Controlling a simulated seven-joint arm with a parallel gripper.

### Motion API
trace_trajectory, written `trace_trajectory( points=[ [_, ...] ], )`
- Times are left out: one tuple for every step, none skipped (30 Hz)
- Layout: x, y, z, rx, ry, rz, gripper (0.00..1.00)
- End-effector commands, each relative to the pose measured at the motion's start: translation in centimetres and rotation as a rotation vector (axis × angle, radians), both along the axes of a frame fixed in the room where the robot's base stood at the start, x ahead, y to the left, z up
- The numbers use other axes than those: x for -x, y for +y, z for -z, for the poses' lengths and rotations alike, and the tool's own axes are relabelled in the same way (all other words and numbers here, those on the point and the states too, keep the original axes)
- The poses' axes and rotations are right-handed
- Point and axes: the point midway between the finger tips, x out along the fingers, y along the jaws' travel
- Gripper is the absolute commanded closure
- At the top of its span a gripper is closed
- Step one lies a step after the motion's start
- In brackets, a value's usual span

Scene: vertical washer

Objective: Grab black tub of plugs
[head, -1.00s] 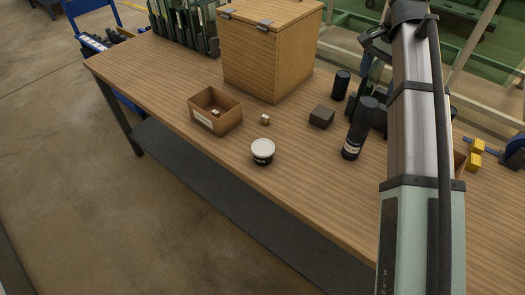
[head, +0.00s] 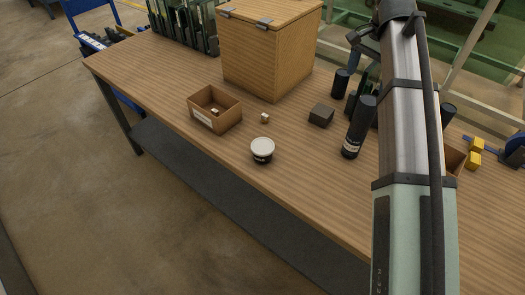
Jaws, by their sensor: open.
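The black tub (head: 262,157) stands upright on the wooden table near its front edge. It has a pale round lid and light lettering on its side. Any plugs inside are hidden. Dark parts that look like my gripper (head: 358,40) show at the upper right, jutting out to the left from behind my arm. They are mostly hidden and well apart from the tub, beyond it and to its right. Nothing is seen held there.
An open cardboard box (head: 214,110) with small items stands left of the tub. A small tan cube (head: 264,118), a dark block (head: 321,115) and a tall black bottle (head: 358,128) stand nearby. A large wooden box (head: 266,55) stands behind. Bare tabletop surrounds the tub.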

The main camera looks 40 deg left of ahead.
Motion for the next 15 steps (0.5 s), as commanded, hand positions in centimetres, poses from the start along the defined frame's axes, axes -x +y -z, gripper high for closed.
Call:
trace_trajectory(
  points=[
    [0.9, 1.6, 0.4, 0.003, 0.005, -0.027, 0.0],
    [1.5, 2.5, 0.7, 0.005, 0.009, -0.044, 0.0],
    [2.5, 3.8, 1.2, 0.008, 0.014, -0.067, 0.0],
    [3.2, 4.8, 1.6, 0.012, 0.018, -0.085, 0.0],
    [4.0, 5.8, 2.0, 0.015, 0.022, -0.104, 0.0],
    [5.2, 7.0, 2.7, 0.021, 0.03, -0.128, 0.0],
    [6.1, 7.8, 3.2, 0.025, 0.034, -0.146, 0.0],
    [7.0, 8.7, 3.7, 0.029, 0.04, -0.164, 0.0],
    [8.1, 9.6, 4.4, 0.034, 0.045, -0.186, 0.0],
    [9.0, 10.2, 4.8, 0.038, 0.049, -0.201, 0.0],
    [9.8, 10.8, 5.3, 0.041, 0.055, -0.216, 0.0],
    [10.7, 11.5, 5.9, 0.046, 0.06, -0.233, 0.0],
    [11.4, 11.9, 6.3, 0.049, 0.063, -0.245, 0.0],
    [12.0, 12.3, 6.6, 0.052, 0.066, -0.256, 0.0],
    [12.9, 12.8, 7.1, 0.055, 0.07, -0.271, 0.0]
  ],
)
